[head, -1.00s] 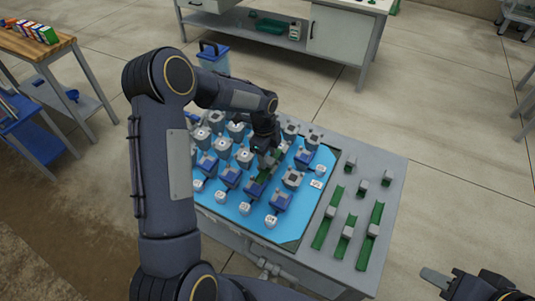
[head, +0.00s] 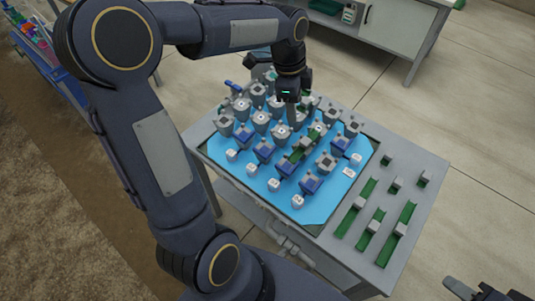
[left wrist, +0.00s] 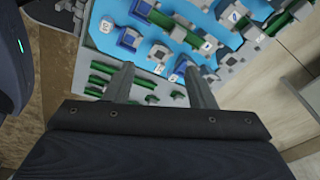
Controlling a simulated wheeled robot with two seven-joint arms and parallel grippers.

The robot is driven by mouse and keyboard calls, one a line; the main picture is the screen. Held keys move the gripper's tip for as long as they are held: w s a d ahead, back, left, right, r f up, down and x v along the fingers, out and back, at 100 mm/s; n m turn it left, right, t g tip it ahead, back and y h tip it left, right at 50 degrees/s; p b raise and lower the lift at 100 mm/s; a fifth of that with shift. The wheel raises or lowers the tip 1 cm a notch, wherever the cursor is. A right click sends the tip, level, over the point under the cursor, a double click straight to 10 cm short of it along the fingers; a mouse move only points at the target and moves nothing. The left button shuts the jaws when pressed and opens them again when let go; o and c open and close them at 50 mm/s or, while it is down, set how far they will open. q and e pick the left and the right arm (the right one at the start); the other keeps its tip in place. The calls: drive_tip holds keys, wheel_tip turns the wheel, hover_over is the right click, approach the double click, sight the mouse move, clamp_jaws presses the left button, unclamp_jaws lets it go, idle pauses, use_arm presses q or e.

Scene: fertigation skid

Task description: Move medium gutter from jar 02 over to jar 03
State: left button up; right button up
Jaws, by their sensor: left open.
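A green gutter with a grey block (head: 305,143) lies among the jars on the blue deck in the head view, spanning between a grey-topped jar and a blue jar (head: 286,167). I cannot tell for sure that it is the medium one. The numbers on the white tags are too small to read there, so jar 02 and jar 03 cannot be told apart. My left gripper (head: 292,118) is open and empty above the jars, behind this gutter. Its two spread fingers (left wrist: 160,88) show in the left wrist view. My right gripper (head: 478,292) is partly cut off at the bottom right.
Several green gutters with grey blocks, long (head: 398,240) and short (head: 388,161), lie on the grey right side of the skid top (head: 425,160). Many jars stand close together on the blue deck (head: 240,172). A white cabinet (head: 400,28) stands at the back.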

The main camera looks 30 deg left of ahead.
use_arm(q)
drive_tip(key=s+d+n+t+h, duration=0.1)
drive_tip(key=s+d+n+t, duration=0.1)
drive_tip(key=s+n, duration=0.6)
drive_tip(key=s+d+n+t+h, duration=0.1)
drive_tip(key=s+n, duration=0.6)
drive_tip(key=s, duration=0.7)
drive_tip(key=shift+d+r+n+t, duration=0.4)
drive_tip(key=shift+d+t, duration=0.3)
